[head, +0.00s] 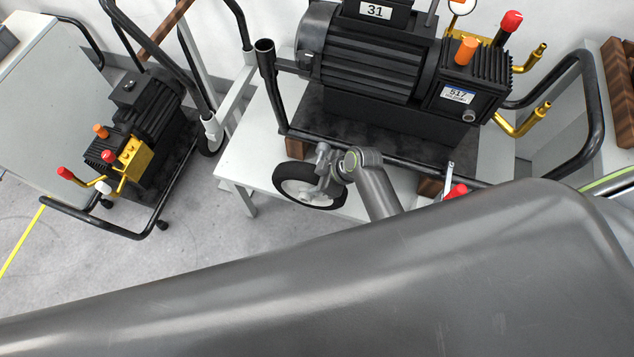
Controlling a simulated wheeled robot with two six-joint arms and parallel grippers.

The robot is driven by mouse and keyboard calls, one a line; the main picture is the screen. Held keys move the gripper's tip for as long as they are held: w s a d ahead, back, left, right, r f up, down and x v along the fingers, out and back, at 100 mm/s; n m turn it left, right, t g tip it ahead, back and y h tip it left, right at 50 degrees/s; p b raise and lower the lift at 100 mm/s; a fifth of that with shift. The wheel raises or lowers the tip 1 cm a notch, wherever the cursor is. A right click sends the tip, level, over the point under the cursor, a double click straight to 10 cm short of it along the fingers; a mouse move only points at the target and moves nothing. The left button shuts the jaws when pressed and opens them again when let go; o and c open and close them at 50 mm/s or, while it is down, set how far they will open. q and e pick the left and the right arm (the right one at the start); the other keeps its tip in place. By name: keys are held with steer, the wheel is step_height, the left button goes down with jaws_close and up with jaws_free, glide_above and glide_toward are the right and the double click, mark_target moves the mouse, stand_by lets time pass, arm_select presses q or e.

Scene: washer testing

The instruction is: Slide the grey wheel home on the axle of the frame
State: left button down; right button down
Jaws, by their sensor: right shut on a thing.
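The wheel (291,188), with a black tyre and a pale grey hub, is at the front edge of the white table, below the left part of the washer frame (395,163). My right gripper (324,178) is shut on the wheel at its upper right side. The gripper covers part of the hub. The frame is black tube and carries a black motor (370,62) and pump. I cannot make out the axle, nor whether the wheel is around it or apart from it. My left gripper is not in view.
Wooden blocks (297,149) stand under the frame on the white table (257,152). A red-tipped item (457,191) is right of my right arm. A second washer (140,130) stands on the floor at left. My own grey body part covers the foreground.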

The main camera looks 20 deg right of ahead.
steer(key=shift+w+d+b, duration=0.3)
steer(key=shift+w+d, duration=0.05)
steer(key=shift+w, duration=0.3)
steer(key=shift+w+d+b, duration=0.5)
steer(key=shift+w+d, duration=0.2)
steer(key=shift+w, duration=0.35)
steer(key=shift+w+d+b, duration=0.45)
steer(key=shift+w+d, duration=0.25)
steer(key=shift+w, duration=0.3)
steer(key=shift+w+d+b, duration=0.5)
steer(key=shift+w+d, duration=0.2)
steer(key=shift+w, duration=0.35)
steer(key=shift+w+r, duration=0.1)
steer(key=c, duration=0.7)
jaws_free()
steer(key=shift+c, duration=0.2)
steer(key=shift+o, duration=0.5)
steer(key=shift+d+f, duration=0.1)
steer(key=shift+f, duration=0.1)
steer(key=v, duration=1.7)
steer(key=shift+r+p, duration=0.4)
steer(key=shift+s+f, duration=0.1)
steer(key=shift+s, duration=0.1)
